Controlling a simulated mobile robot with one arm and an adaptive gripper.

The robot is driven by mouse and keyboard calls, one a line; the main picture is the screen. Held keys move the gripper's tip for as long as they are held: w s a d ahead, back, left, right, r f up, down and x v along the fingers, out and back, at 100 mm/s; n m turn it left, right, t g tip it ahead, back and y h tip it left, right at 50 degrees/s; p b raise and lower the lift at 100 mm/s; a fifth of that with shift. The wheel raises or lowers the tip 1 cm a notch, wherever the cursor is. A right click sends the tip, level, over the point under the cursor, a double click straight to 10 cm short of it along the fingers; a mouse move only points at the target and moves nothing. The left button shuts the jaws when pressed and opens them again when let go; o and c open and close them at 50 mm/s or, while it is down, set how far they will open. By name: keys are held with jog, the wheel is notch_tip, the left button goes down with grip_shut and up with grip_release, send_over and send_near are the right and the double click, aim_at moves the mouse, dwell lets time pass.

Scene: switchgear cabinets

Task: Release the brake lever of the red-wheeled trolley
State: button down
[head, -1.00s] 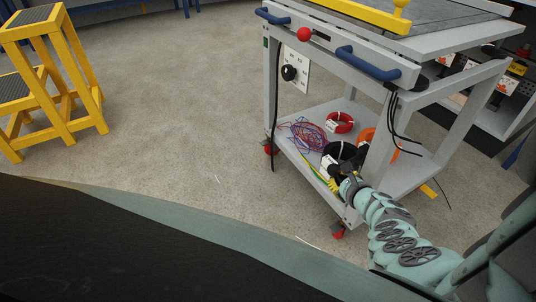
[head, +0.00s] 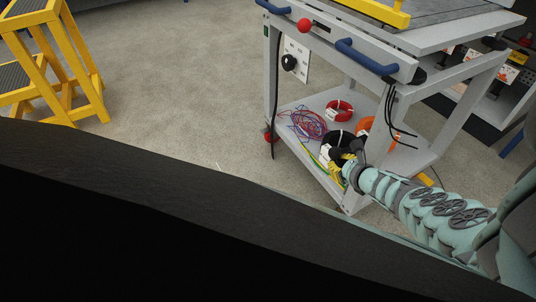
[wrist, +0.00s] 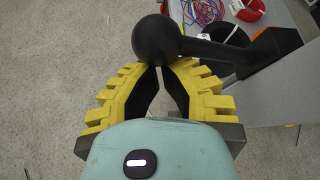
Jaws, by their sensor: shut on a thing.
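The grey trolley (head: 345,193) stands at the right in the head view, with a red wheel (head: 268,137) at its left leg. In the head view, my gripper (head: 336,168) is low beside the trolley's lower shelf; the lever is hard to make out there.
Coiled wires (head: 306,123) and a red cable roll (head: 340,110) lie on the lower shelf. A red knob (head: 304,25) and blue handles (head: 365,58) are on the trolley's upper front. A yellow step stool (head: 60,70) stands left. Open floor lies between.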

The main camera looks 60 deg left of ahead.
jog(key=shift+w+a+r+p, duration=0.1)
jog(key=shift+r+p, duration=0.95)
jog(key=shift+r, duration=0.45)
